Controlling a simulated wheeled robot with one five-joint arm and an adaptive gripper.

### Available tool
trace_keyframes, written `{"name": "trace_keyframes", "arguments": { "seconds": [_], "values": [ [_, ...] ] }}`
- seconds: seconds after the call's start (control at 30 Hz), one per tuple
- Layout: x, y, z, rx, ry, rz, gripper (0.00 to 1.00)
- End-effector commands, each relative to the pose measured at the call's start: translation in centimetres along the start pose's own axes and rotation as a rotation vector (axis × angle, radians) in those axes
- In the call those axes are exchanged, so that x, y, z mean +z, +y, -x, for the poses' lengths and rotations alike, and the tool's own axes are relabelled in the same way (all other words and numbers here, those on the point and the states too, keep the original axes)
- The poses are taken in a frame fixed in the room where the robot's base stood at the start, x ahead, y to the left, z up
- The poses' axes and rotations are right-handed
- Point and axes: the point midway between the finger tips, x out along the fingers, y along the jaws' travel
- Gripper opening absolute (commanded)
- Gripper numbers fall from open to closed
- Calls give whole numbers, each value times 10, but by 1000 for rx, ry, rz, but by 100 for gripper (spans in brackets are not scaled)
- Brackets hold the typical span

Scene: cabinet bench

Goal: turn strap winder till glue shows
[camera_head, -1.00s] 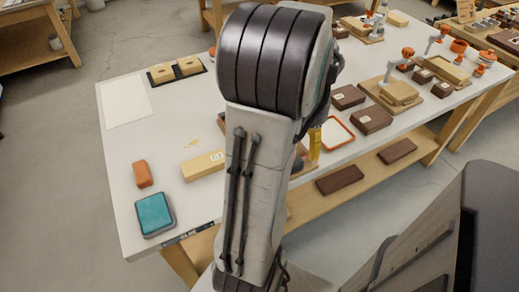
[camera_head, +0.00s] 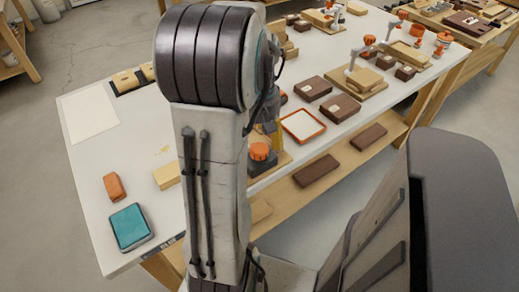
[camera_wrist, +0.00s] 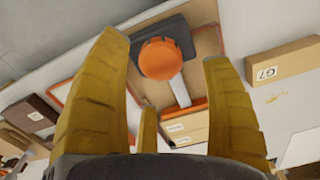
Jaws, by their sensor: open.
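An orange round knob (camera_wrist: 160,58), which looks like the strap winder, sits in the wrist view by a dark grey block on a wooden board. A pale bar (camera_wrist: 180,90) runs from it to an orange piece (camera_wrist: 185,109) beside light wooden blocks with white labels (camera_wrist: 182,134). My gripper (camera_wrist: 165,50) is open, its yellow fingers on either side of the knob in the picture, with a gap on both sides; its depth relative to the knob is unclear. In the head view the knob (camera_head: 260,151) shows just right of my arm. I cannot make out any glue.
A light block marked G7 (camera_wrist: 284,72) lies to the right in the wrist view. In the head view, an orange-rimmed tray (camera_head: 303,124), brown blocks (camera_head: 340,107) and other clamps stand right of the knob. A teal pad (camera_head: 131,227) and orange block (camera_head: 114,186) lie left.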

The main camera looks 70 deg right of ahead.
Motion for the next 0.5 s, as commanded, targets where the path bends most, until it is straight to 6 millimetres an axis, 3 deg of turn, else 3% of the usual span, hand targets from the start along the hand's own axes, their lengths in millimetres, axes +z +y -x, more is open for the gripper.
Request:
{"name": "trace_keyframes", "arguments": {
  "seconds": [0.2,0.5],
  "values": [
    [0,0,-28,-1,-1,-1,74],
    [0,0,-44,0,0,-2,74]
  ]
}}
